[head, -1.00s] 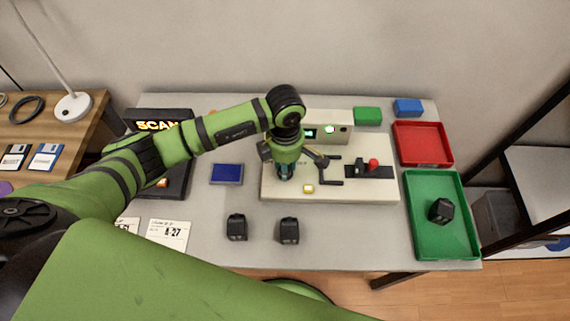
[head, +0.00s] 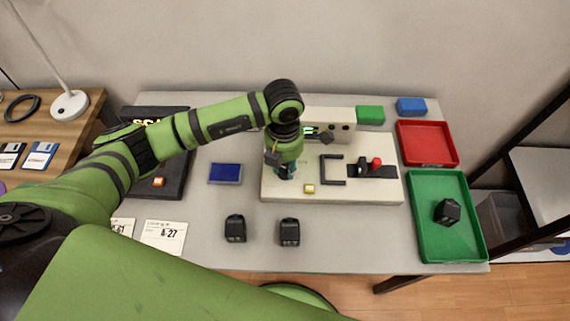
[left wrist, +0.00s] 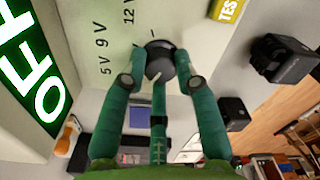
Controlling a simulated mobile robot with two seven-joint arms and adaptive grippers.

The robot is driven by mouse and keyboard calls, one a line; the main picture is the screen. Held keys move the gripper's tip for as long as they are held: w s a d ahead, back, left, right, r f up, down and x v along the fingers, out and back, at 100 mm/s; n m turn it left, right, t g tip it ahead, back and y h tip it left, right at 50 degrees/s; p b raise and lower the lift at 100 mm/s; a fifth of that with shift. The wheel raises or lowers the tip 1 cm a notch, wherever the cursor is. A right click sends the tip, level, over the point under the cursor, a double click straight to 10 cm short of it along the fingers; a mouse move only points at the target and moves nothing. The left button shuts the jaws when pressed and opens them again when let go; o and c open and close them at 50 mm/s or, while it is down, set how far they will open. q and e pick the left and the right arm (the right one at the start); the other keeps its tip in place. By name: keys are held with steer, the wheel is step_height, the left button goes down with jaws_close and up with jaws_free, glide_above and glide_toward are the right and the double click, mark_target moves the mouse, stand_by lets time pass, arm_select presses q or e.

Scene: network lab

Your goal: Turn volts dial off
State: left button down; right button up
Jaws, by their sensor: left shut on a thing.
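The volts dial (left wrist: 160,60) is a dark round knob on the pale panel (left wrist: 85,20), seen in the left wrist view. The marks 5 V, 9 V and 12 V stand beside it. My left gripper (left wrist: 160,76) has its teal fingers around the dial and is shut on it. A screen (left wrist: 32,65) at the left reads OFF in large letters on green. In the head view my left gripper (head: 285,172) points down at the left part of the pale test panel (head: 350,192) and hides the dial. My right gripper is not in view.
Two black blocks (head: 235,228) (head: 289,232) stand in front. Red (head: 455,145) and green trays (head: 425,225) lie right.

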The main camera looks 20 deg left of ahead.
mark_target(285, 166)
arm_select(q)
steer(key=shift+n, duration=0.4)
steer(key=c, duration=0.9)
jaws_free()
steer(key=shift+c, duration=0.2)
step_height(285, 166, up, 12)
steer(key=shift+w+a, duration=0.1)
steer(key=shift+w, duration=0.05)
